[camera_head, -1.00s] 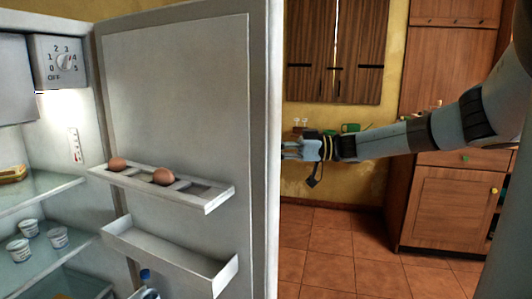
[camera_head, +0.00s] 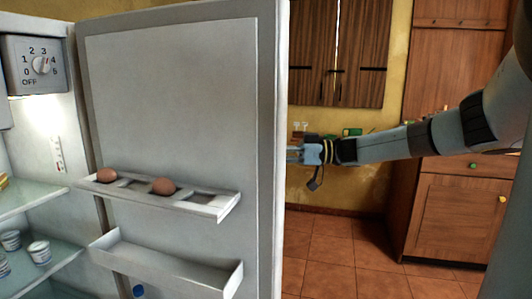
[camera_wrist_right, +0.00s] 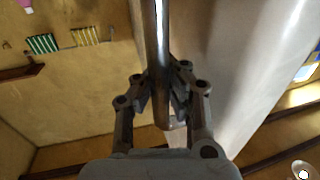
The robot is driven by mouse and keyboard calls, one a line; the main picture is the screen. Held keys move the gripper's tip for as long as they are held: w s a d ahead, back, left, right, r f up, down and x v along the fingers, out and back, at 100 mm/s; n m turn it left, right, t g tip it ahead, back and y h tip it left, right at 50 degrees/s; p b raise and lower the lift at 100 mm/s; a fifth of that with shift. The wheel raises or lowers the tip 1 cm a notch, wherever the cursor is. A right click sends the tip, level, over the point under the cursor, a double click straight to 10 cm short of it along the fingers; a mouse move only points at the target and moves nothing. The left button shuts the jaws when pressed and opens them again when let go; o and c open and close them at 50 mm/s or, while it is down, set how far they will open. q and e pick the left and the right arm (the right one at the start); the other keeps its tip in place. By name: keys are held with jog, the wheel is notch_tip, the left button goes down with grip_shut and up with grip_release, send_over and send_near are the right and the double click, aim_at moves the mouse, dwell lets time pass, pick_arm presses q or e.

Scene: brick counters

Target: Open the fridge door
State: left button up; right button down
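The white fridge door (camera_head: 180,110) stands wide open in the head view, its inner face turned to me. The fridge interior (camera_head: 40,130) shows at the left. My right gripper (camera_head: 298,154) is beside the door's free edge, on its outer side; its fingertips are partly hidden by the door. In the right wrist view a shiny metal bar handle (camera_wrist_right: 159,50) runs between the fingers of my right gripper (camera_wrist_right: 163,100). The fingers are closed around it, with the pale door surface (camera_wrist_right: 235,60) to the right. My left gripper is not in view.
The door has an egg rack (camera_head: 205,202) with two eggs and a lower bin (camera_head: 165,265). White cups (camera_head: 39,252) stand on a fridge shelf. A wooden cabinet (camera_head: 455,215) stands at the right. Tiled floor (camera_head: 330,255) is clear between door and cabinet.

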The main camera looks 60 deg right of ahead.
jog(key=c, duration=1.5)
grip_release()
jog(key=shift+v, duration=0.85)
jog(key=shift+o, duration=1.2)
jog(key=shift+w+a, duration=0.2)
jog(key=shift+w, duration=0.05)
jog(key=v, duration=1.2)
